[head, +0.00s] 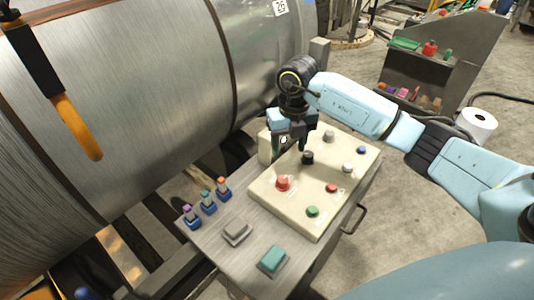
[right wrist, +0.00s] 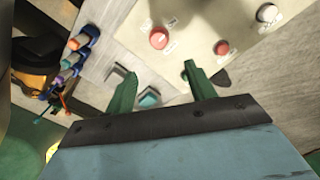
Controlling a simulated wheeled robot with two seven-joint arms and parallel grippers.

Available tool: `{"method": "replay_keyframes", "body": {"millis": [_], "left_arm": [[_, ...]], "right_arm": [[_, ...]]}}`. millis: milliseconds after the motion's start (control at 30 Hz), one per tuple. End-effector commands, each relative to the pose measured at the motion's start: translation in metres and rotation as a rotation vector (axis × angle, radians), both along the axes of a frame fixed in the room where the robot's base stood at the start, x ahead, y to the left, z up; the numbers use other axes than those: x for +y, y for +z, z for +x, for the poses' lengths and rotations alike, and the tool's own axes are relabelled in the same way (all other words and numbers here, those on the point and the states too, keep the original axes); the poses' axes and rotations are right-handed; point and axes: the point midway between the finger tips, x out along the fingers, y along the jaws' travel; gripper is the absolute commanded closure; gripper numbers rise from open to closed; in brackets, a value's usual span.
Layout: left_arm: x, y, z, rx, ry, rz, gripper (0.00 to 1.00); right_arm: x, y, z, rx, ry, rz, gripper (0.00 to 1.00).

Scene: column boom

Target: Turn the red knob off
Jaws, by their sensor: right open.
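The beige control panel (head: 270,200) lies on a grey cabinet top. It carries two red round controls: a larger red knob (head: 282,183) at its left side and a smaller red one (head: 331,187) nearer the front. In the right wrist view the larger red knob (right wrist: 159,38) and the smaller red control (right wrist: 221,47) both show beyond the fingers. My right gripper (head: 290,146) is above the panel's back left edge, behind the larger red knob. Its two green fingers (right wrist: 160,75) are apart with nothing between them. My left gripper is not in view.
A black knob (head: 307,157), a green button (head: 312,211), a white knob (head: 347,167) and a blue button (head: 361,150) share the panel. Teal (head: 272,259) and grey (head: 236,232) switches and several small coloured-top switches stand to its left. A large metal cylinder (head: 150,80) is behind.

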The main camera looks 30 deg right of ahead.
Motion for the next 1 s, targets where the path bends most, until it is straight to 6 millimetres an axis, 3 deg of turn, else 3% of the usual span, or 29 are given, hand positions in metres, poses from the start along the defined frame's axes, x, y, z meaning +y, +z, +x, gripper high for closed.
{"method": "replay_keyframes", "body": {"millis": [233,433,733,1000], "left_arm": [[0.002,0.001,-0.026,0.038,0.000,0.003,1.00],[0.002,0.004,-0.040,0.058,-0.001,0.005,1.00],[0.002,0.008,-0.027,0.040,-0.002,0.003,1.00],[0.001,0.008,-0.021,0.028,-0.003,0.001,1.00]], "right_arm": [[0.001,-0.015,-0.001,0.004,-0.001,0.001,0.45],[0.003,-0.054,-0.001,0.006,-0.001,0.002,0.45],[0.005,-0.112,-0.001,0.004,0.000,0.002,0.45],[0.005,-0.133,0.000,0.001,0.001,0.001,0.45]]}}
